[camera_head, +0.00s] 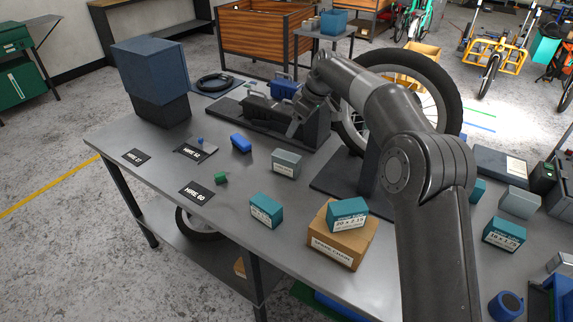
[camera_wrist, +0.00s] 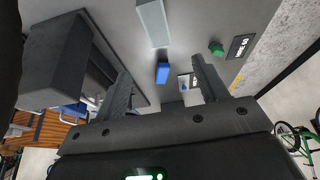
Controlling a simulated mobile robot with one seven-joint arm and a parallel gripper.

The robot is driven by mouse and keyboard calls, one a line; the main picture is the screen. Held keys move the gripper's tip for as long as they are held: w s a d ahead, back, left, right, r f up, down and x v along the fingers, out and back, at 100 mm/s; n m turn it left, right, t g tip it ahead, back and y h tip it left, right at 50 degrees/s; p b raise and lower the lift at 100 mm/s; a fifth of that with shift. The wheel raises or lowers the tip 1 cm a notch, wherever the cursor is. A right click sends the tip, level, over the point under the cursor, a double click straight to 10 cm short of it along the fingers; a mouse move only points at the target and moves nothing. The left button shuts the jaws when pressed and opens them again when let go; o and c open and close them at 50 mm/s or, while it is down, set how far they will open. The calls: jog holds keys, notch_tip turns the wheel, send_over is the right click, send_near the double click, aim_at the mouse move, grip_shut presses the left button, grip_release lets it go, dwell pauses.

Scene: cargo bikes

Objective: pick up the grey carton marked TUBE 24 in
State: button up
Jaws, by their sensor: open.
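A small grey carton (camera_head: 286,163) with a white label stands on the workbench, right of the blue block; its print is too small to read. A grey box, probably this carton, shows at the top of the wrist view (camera_wrist: 155,22). Another grey carton (camera_head: 520,203) lies at the right side; I cannot tell its marking either. My gripper (camera_head: 278,110) is behind the near grey carton, over the dark block area, partly hidden by my arm. In the wrist view its two fingers (camera_wrist: 162,67) are wide apart, with nothing held between them.
A blue block (camera_head: 240,143) and a green piece (camera_head: 221,179) lie nearby. Teal cartons (camera_head: 266,210) (camera_head: 347,214) stand in front, one on a brown box (camera_head: 340,245). A wheel (camera_head: 440,85) stands behind my arm. A dark blue bin (camera_head: 150,70) stands at the left back.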

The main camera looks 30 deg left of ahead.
send_near(286, 162)
jog(key=shift+w+a+f, duration=0.35)
jog(key=shift+w+f, duration=0.55)
jog(key=shift+w, duration=0.05)
jog(key=x, duration=1)
jog(key=shift+w+a+f, duration=0.15)
jog(key=shift+a+f, duration=0.1)
jog(key=shift+f, duration=0.05)
jog(key=shift+c, duration=0.6)
jog(key=c, duration=1)
